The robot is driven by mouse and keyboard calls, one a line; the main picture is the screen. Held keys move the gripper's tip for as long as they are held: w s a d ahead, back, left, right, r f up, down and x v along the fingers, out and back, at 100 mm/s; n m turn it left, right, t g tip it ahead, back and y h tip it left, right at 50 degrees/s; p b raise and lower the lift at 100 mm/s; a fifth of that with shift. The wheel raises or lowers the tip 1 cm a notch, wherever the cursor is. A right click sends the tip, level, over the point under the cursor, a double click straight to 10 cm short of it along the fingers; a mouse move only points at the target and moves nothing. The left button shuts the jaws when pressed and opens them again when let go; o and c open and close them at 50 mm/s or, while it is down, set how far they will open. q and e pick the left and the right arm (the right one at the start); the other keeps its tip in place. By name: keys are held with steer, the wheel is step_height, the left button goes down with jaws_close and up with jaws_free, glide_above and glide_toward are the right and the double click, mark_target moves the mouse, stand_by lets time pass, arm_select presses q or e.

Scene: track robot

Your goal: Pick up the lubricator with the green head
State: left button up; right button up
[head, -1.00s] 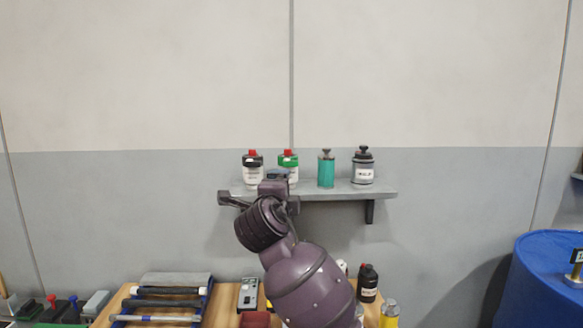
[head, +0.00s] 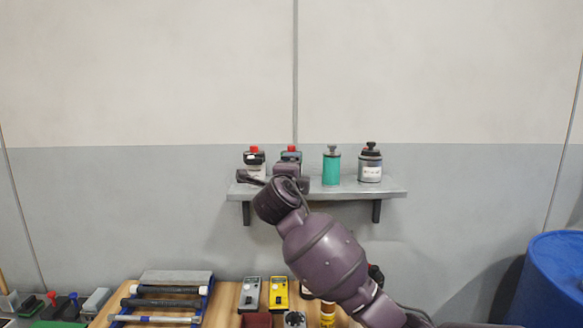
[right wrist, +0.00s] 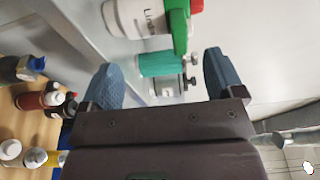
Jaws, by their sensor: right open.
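The lubricator with the green head (right wrist: 176,24) has a white labelled body and a red cap. In the right wrist view it is at the top, beyond the fingertips and not between them. In the head view only its red cap (head: 291,148) shows clearly on the shelf; my gripper hides its green head. My right gripper (head: 273,178) is open and empty at the shelf's front, just before the lubricator. Its two blue-grey fingers (right wrist: 160,78) are spread wide in the right wrist view. My left gripper is not in view.
On the grey shelf (head: 350,190), a black-headed lubricator (head: 254,158) stands left, and a teal bottle (head: 332,167) and a dark-topped grey container (head: 370,165) right. Below, a wooden bench (head: 225,300) holds tools and meters. A blue drum (head: 555,275) stands right.

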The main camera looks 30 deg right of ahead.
steer(key=x, duration=0.2)
steer(key=p+x, duration=0.1)
steer(key=x, duration=0.1)
steer(key=shift+s+d, duration=0.3)
steer(key=shift+s, duration=0.05)
steer(key=shift+w+d, duration=0.3)
steer(key=shift+w, duration=0.15)
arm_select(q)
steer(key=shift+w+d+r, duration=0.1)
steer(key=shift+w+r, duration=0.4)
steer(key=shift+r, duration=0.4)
arm_select(e)
steer(key=c, duration=0.7)
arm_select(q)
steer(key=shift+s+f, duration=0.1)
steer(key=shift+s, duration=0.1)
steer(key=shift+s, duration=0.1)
